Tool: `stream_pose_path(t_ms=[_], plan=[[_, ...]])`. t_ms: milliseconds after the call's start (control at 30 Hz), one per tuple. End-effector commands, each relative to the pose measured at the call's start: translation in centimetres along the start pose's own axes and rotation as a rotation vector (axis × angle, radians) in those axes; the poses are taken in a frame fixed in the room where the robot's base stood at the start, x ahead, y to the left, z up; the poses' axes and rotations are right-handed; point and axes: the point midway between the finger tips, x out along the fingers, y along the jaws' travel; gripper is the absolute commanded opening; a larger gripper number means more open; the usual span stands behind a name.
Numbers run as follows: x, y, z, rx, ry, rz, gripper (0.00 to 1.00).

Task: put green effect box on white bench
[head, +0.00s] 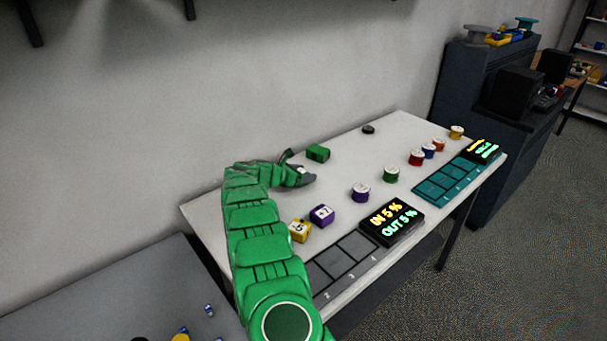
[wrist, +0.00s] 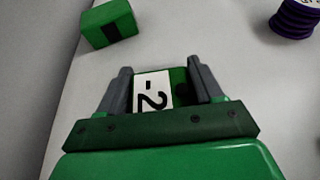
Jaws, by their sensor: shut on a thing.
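My gripper (head: 303,175) is over the white bench (head: 345,166), near its left part. In the wrist view my gripper (wrist: 160,66) has its two grey fingers on either side of a green effect box (wrist: 180,87) with a white label reading "-2". It is shut on this box. I cannot tell whether the box touches the bench top. In the head view the fingers mostly hide it. A second green box (head: 318,153) with a dark patch sits on the bench just beyond my gripper; it also shows at the upper left of the wrist view (wrist: 108,24).
Purple (head: 321,216) and yellow (head: 299,230) boxes stand near a grey numbered tray (head: 340,264). Several coloured spools, including a purple one (head: 360,192) and a green one (head: 391,174), line the bench beside a teal tray (head: 452,178).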

Motion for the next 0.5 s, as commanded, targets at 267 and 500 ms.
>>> stream_pose_path(t_ms=[267, 500], plan=[[0.11, 0.0, -0.24, 0.0, 0.0, 0.0, 0.69], [0.11, -0.01, -0.22, 0.0, 0.0, 0.0, 0.91]])
